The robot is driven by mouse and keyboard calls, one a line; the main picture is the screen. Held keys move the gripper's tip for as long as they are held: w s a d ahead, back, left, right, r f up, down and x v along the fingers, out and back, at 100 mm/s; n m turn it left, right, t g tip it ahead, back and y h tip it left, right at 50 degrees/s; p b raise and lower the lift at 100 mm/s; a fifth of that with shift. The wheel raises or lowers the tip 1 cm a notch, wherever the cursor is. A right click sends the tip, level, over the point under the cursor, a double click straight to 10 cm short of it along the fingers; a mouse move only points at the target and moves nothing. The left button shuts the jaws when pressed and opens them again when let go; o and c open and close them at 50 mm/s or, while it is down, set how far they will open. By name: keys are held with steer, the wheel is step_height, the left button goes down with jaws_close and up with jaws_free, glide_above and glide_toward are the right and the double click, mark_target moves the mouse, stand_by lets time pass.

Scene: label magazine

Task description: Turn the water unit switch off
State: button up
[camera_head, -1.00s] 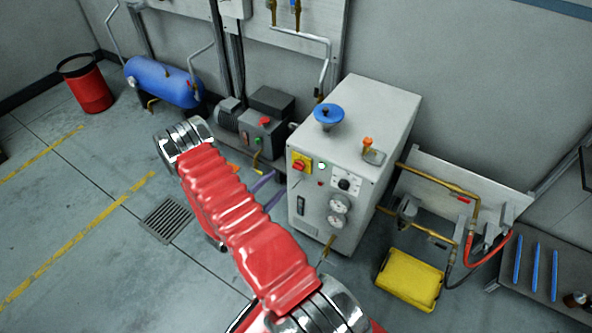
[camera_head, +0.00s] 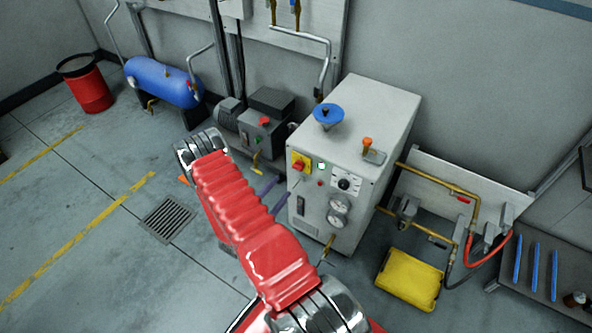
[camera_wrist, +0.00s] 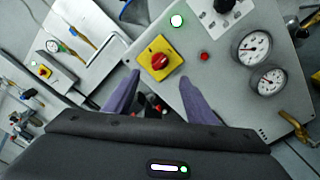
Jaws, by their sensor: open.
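The water unit is a light grey cabinet (camera_head: 345,206) standing near the wall. Its front panel carries a red rotary switch on a yellow plate (camera_head: 300,163). In the wrist view the red switch (camera_wrist: 159,61) shows close up, its handle tilted across the yellow plate. My gripper (camera_wrist: 155,88) is open, with its two purple fingers apart and empty, pointing at the panel just below the switch.
A lit green lamp (camera_wrist: 177,21), a small red button (camera_wrist: 205,57) and two gauges (camera_wrist: 252,47) sit right of the switch. A yellow case (camera_head: 409,279) lies on the floor at right.

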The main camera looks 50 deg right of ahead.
mark_target(297, 169)
steer(key=d, duration=0.7)
steer(key=w+d, duration=0.1)
steer(key=d, duration=0.3)
steer(key=shift+d, duration=0.35)
steer(key=shift+c, duration=0.5)
steer(key=c, duration=0.9)
steer(key=shift+d, duration=0.15)
steer(key=shift+c, duration=0.2)
